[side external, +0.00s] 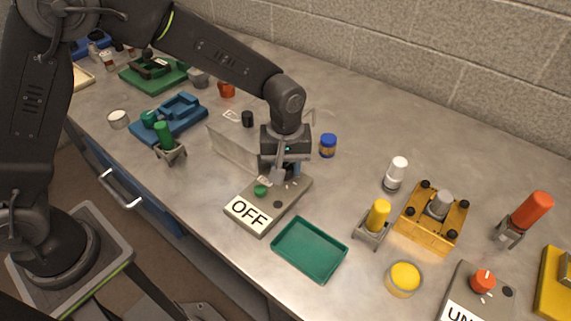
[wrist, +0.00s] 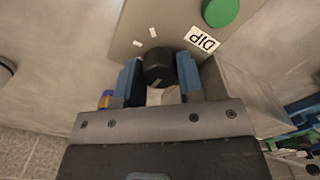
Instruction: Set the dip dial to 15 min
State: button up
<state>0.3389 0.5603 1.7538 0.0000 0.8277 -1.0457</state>
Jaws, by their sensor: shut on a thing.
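The dip dial (wrist: 158,66) is a black round knob with a pale pointer mark, on a grey control box (side external: 297,190). Small white tick marks (wrist: 152,32) sit beside the dial in the wrist view. My gripper (wrist: 160,78) is shut on the dial, with a blue finger on each side of it. In the side view my gripper (side external: 284,170) points down over the box and hides the dial. I cannot read which setting the pointer is at.
A clear panel (side external: 232,151) stands just left of the box. A green tray (side external: 309,250) lies in front, and a blue-lidded jar (side external: 328,145) stands behind to the right. A yellow-handled tool in a stand (side external: 376,217) and a yellow fixture (side external: 430,228) are farther right.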

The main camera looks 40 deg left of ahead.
jog(key=m, duration=0.7)
jog(key=shift+m, duration=0.4)
jog(key=m, duration=1.2)
jog(key=shift+r+m, duration=0.1)
jog(key=shift+m, duration=0.2)
jog(key=m, duration=0.5)
jog(key=shift+m, duration=0.3)
jog(key=o, duration=0.9)
